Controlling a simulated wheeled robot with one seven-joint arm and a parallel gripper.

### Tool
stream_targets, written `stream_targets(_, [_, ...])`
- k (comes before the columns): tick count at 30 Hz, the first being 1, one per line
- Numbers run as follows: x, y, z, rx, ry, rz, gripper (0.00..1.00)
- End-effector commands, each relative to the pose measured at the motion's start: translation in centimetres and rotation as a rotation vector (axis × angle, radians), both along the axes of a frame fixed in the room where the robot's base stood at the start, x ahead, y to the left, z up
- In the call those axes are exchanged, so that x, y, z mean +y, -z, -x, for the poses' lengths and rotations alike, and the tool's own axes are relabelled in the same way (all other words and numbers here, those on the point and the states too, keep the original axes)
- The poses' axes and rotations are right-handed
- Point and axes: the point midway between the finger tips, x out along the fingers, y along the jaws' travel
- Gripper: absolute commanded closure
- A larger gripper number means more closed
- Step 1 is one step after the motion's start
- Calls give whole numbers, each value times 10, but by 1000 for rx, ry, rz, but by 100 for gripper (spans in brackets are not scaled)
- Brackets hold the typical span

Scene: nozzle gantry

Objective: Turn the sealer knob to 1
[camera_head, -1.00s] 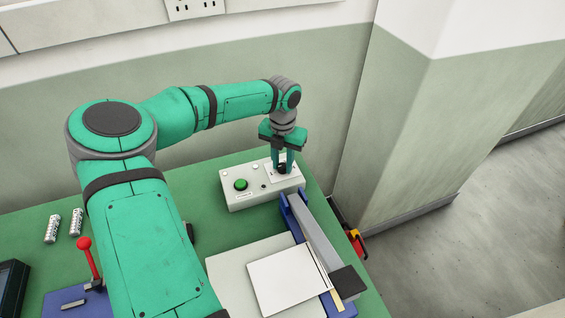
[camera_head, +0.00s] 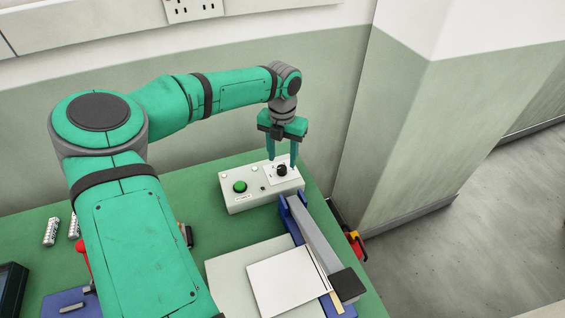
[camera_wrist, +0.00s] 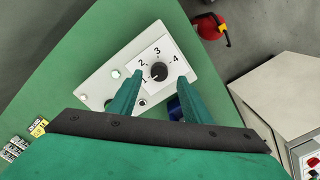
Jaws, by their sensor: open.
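The sealer knob (camera_head: 282,170) is a small black dial on a white label plate at the right of a pale control box (camera_head: 240,202). In the wrist view the knob (camera_wrist: 159,71) has 1, 2, 3 and 4 printed around it. A small pale mark on it seems to face the 1 side, though it is too small to be sure. My gripper (camera_head: 282,160) is open and empty above the knob, with one finger to each side. In the wrist view the gripper (camera_wrist: 159,77) frames the knob without touching it.
A green button (camera_head: 240,187) sits on the same box, left of the knob. A blue and grey sealer arm (camera_head: 318,230) lies just in front, beside white sheets (camera_head: 287,280). The wall rises close behind.

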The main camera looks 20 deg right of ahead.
Motion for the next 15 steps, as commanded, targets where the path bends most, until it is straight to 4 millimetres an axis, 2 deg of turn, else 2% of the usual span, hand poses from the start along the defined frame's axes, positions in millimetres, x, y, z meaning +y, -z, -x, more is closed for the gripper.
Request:
stream_targets(1, [0, -11, -1, -2, -1, 1, 55])
stream_targets(6, [0, -41, 0, -2, -1, 1, 55])
stream_targets(10, [0, -57, -1, -2, -1, 1, 55])
stream_targets(15, [-1, -67, 0, 0, 0, 1, 55])
